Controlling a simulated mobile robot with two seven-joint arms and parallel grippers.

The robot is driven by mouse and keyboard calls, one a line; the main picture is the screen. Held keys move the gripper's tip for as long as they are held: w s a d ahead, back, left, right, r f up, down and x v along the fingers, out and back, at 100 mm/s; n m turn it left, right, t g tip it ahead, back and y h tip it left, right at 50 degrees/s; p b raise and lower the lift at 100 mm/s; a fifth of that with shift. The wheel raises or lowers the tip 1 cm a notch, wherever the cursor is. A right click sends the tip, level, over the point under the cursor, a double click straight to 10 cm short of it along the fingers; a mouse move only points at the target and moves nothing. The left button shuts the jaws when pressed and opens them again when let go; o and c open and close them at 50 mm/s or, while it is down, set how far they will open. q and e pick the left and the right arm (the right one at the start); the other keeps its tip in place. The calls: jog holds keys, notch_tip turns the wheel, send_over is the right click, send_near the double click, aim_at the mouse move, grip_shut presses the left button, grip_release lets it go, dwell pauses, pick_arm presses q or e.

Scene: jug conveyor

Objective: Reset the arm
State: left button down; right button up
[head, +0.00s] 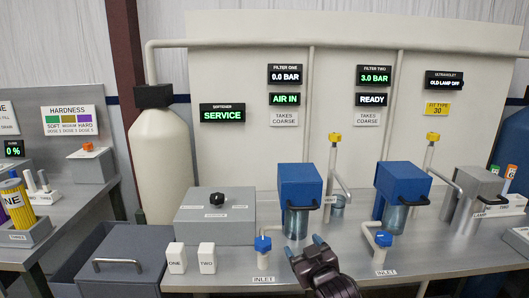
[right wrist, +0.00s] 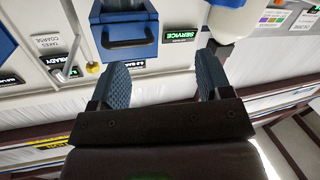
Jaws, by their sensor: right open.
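My right gripper (head: 306,246) is open, with its two blue fingertips pointing away from me over the front of the grey bench (head: 345,250). Nothing is between its fingers. It is in front of the blue filter one housing (head: 300,187) and to the right of the blue-knobbed inlet valve (head: 263,244). In the right wrist view the open fingers (right wrist: 162,78) also show empty, with a blue housing with a dark handle (right wrist: 128,38) beyond them; that picture appears upside down. My left gripper is not in view.
A second blue housing (head: 402,184) and blue-knobbed inlet (head: 383,240) stand to the right. White blocks ONE (head: 176,258) and TWO (head: 207,258) sit left, near a grey box (head: 215,224).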

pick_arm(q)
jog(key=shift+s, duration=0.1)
pick_arm(e)
jog(key=s+d+f+m+g+h, duration=0.1)
jog(key=s+d+f, duration=0.5)
jog(key=s, duration=0.5)
jog(key=s+d+f+m+g+h, duration=0.2)
jog(key=s+d+f, duration=0.4)
jog(key=s+f, duration=0.3)
jog(key=s+d+f+m+g+h, duration=0.2)
jog(key=s+d+f, duration=0.4)
jog(key=s, duration=0.8)
notch_tip(320, 180, down, 2)
jog(key=shift+s+f, duration=0.25)
jog(key=shift+a, duration=0.1)
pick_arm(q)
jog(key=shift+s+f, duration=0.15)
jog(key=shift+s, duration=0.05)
